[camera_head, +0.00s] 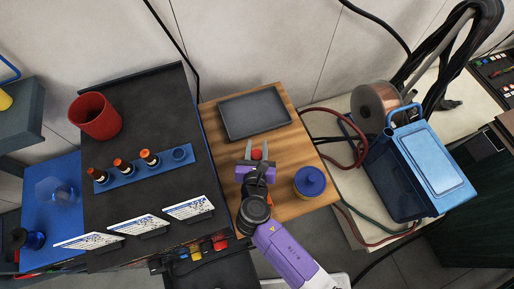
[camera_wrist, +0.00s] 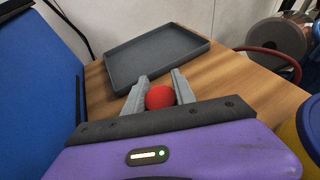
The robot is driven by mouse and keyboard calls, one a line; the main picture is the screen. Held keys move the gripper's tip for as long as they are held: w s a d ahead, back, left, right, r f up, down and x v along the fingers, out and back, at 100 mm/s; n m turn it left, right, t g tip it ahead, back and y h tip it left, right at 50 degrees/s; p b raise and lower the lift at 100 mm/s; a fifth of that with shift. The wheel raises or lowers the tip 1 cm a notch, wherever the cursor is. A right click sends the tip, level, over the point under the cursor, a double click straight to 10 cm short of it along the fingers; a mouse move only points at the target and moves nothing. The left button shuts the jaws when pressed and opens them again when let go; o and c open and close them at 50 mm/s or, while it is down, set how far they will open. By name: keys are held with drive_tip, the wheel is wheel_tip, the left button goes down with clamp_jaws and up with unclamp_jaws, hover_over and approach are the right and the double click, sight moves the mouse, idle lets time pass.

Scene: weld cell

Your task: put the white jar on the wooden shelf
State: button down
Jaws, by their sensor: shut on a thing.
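My gripper (camera_head: 257,150) is over the wooden shelf (camera_head: 294,145), between the grey tray and the blue-lidded canister. Its two grey fingers are shut on a small red round thing (camera_head: 257,155). In the wrist view, the red thing (camera_wrist: 159,97) sits between the fingers (camera_wrist: 160,78), and the wooden surface (camera_wrist: 240,75) lies beyond. Only its rounded top shows; I cannot tell whether it touches the wood. I cannot make out a white jar in either view.
A grey tray (camera_head: 254,113) lies at the back of the wooden surface. A blue-lidded canister (camera_head: 310,182) stands at its right. A dark bench (camera_head: 146,90) at left holds a red cup (camera_head: 95,116) and a blue rack (camera_head: 128,174). A blue machine (camera_head: 404,176) stands at right.

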drive_tip(key=shift+f, duration=0.3)
drive_tip(key=shift+f, duration=0.15)
drive_tip(key=c, duration=1)
unclamp_jaws()
drive_tip(key=v, duration=1.2)
drive_tip(key=shift+s, duration=0.1)
